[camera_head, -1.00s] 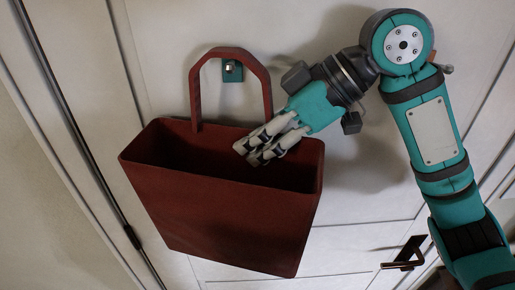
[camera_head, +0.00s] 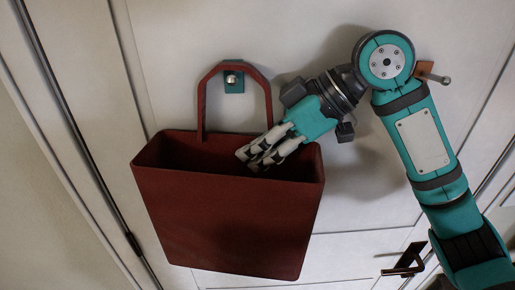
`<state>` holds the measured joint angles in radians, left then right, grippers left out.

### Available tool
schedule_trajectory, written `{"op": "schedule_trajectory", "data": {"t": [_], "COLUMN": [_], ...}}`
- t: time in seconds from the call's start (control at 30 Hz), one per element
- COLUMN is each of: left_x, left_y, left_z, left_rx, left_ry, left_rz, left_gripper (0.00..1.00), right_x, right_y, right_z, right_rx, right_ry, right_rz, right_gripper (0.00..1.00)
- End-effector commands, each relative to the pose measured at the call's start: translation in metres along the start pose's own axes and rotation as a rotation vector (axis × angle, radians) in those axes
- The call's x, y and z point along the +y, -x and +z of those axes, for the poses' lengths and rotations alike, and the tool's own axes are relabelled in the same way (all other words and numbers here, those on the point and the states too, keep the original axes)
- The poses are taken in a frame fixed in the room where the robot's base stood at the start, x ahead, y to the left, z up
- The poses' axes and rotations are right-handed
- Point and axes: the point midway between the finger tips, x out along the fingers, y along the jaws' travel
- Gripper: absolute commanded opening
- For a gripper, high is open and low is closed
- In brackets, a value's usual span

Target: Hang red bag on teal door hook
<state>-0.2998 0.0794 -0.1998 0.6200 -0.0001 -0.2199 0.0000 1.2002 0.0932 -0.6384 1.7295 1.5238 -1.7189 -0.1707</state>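The red bag (camera_head: 235,222) hangs in front of the white door, its open top towards me and nearly level. Its handle (camera_head: 201,108) arches up around the teal door hook (camera_head: 234,87), a small teal plate with a shiny metal peg. The handle's top crosses the upper part of the plate, and the peg shows just inside the loop. I cannot tell whether the handle rests on the peg. My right gripper (camera_head: 256,158) reaches in from the right and is shut on the bag near the handle's right foot. The exact grip is partly hidden by the fingers. My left gripper is out of view.
A brown hook plate with a metal peg (camera_head: 434,77) sits on the door at the right, partly behind my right arm. A dark door handle (camera_head: 405,261) is at the lower right. The door around the bag's left side is clear.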

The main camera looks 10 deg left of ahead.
Motion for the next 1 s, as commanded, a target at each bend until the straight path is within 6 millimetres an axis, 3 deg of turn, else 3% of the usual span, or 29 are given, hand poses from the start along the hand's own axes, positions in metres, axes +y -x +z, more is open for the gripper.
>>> {"op": "schedule_trajectory", "data": {"t": [0.2,0.23,0.43,1.0], "left_x": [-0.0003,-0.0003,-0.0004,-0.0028], "left_y": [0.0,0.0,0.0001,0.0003], "left_z": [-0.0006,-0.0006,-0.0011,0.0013], "left_rx": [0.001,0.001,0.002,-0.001], "left_ry": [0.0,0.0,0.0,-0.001], "left_rz": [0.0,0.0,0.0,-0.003], "left_gripper": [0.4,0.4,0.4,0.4], "right_x": [0.0003,0.0003,0.0006,0.001], "right_y": [0.0002,0.0002,0.0004,0.0078], "right_z": [0.0,0.0,-0.0002,-0.0072], "right_rx": [0.0,0.0,0.001,0.004], "right_ry": [-0.002,-0.002,-0.001,0.0], "right_rz": [0.001,0.001,0.002,0.008], "right_gripper": [0.0,0.08,0.33,0.33]}}
